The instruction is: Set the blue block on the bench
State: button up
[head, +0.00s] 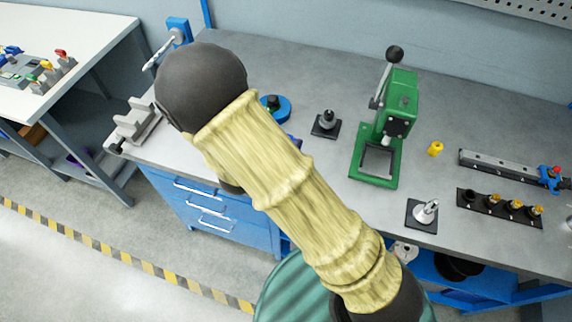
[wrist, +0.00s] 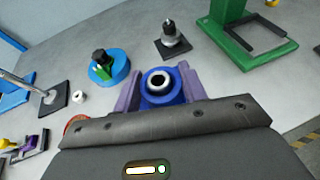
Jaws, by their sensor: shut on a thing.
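My gripper (wrist: 159,86) has purple fingers and is shut on the blue block (wrist: 162,98), one finger on each side. The block has a pale ring with a dark hole on top. In the head view my arm hides nearly all of the gripper and block; only a small blue-purple bit shows beside the arm. The grey bench (head: 310,75) lies below and around them; it also fills much of the wrist view (wrist: 120,30). I cannot tell whether the block touches the bench.
A round blue base with a black knob (head: 275,107) and a black-based post (head: 327,122) stand nearby. A green press (head: 388,130) stands right of them. A yellow piece (head: 435,149), a chrome-topped stand (head: 424,213) and a tool rack (head: 500,208) are farther right.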

jog(key=shift+f+p, duration=0.4)
jog(key=shift+f, duration=2.2)
jog(key=shift+f+p, duration=0.45)
jog(key=shift+f, duration=1.6)
jog(key=shift+f, duration=0.1)
jog(key=shift+f, duration=0.15)
jog(key=o, duration=1.3)
